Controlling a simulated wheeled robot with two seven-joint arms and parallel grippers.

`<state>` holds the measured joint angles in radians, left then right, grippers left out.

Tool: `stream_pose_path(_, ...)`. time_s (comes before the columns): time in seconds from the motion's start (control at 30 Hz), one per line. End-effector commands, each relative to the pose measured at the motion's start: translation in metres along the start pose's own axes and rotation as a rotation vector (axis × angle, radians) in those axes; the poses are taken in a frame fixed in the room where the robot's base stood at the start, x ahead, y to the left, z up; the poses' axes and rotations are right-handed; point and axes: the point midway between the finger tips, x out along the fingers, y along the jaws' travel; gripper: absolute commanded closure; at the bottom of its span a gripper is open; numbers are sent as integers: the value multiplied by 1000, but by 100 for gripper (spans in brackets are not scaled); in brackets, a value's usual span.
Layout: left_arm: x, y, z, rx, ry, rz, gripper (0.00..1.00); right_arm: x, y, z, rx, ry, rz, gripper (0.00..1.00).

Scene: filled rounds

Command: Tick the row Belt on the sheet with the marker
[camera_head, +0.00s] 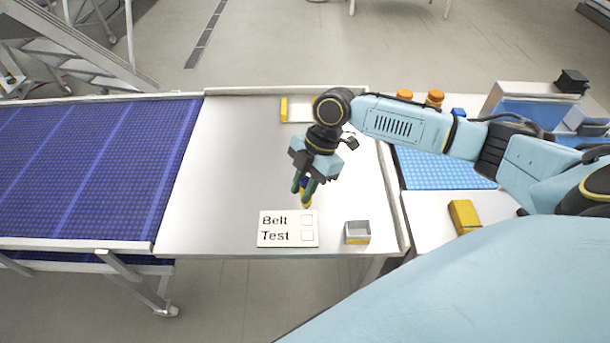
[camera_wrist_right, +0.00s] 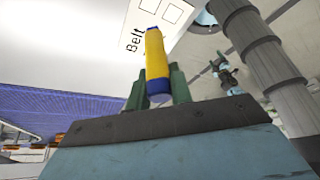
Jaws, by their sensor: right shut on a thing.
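The white sheet (camera_head: 290,243) lies on the metal table near its front edge, with rows Belt and Test and an empty box at the end of each. My right gripper (camera_head: 305,190) is above the far edge of the sheet, near the Belt box (camera_head: 308,219). It is shut on the marker (camera_head: 306,201), which is yellow and blue and points down. In the right wrist view the marker (camera_wrist_right: 157,60) sits between the green fingers, with the sheet (camera_wrist_right: 165,18) beyond it. I cannot tell whether the tip touches the sheet. My left gripper is not in view.
A small grey open box (camera_head: 357,233) stands right of the sheet. A blue conveyor belt (camera_head: 90,165) adjoins the table on the left. A yellow block (camera_head: 464,216) and a blue mat (camera_head: 440,168) are to the right. The table's left half is clear.

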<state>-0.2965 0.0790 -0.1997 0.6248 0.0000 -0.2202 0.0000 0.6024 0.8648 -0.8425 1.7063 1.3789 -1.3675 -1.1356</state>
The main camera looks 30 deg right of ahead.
Motion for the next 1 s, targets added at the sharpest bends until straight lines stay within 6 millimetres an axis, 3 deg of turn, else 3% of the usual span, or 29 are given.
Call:
stream_pose_path(0.27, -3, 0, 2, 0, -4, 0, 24, 1, -1, 5, -86, -1, -38, 100)
stream_pose_path(0.8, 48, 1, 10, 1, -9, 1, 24, 46, -1, 25, -85, -3, -35, 100)
stream_pose_path(1.0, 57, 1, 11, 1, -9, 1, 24, 53, -1, 28, -85, -3, -35, 100)
